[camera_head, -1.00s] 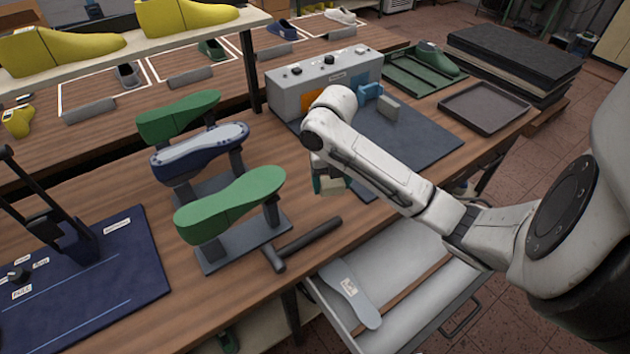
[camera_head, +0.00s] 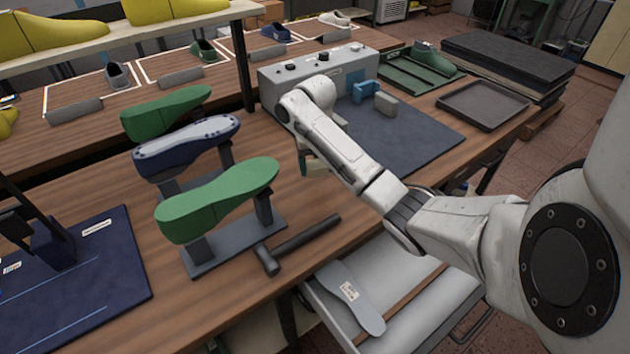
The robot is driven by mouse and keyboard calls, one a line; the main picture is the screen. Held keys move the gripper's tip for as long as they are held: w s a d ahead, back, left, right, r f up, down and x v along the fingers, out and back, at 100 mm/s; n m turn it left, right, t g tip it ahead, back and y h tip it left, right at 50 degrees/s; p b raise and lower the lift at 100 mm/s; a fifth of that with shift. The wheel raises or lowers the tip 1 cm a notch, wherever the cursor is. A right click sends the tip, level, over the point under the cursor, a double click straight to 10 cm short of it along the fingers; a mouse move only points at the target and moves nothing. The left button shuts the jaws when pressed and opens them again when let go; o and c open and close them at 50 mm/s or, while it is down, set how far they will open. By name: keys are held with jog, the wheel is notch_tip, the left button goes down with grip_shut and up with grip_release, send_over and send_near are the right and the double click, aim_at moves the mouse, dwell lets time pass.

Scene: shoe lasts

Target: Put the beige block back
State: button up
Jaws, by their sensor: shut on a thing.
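I cannot tell whether the block touches the bench.
The dark mat (camera_head: 425,138) holds a blue piece (camera_head: 366,91) and a greyish block (camera_head: 386,104) beside a grey control box (camera_head: 280,90). A green last (camera_head: 220,198) on a stand and a hammer (camera_head: 300,245) are left. An open drawer (camera_head: 400,260) holds an insole (camera_head: 350,297).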

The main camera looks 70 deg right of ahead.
aim_at(315, 181)
jog(key=shift+w+d+f, duration=0.3)
jog(key=shift+d+f, duration=0.15)
jog(key=shift+f, duration=0.1)
jog(key=shift+w+d+f, duration=0.3)
jog(key=shift+d+f, duration=0.15)
jog(key=shift+f, duration=0.1)
jog(key=shift+d+f+p, duration=0.1)
jog(key=shift+f+p, duration=0.3)
jog(key=shift+f, duration=1.25)
jog(key=shift+f, duration=0.2)
jog(key=o, duration=1)
jog(key=shift+r, duration=0.1)
notch_tip(315, 181, up, 12)
jog(key=shift+w+r, duration=0.1)
jog(key=shift+r, duration=0.05)
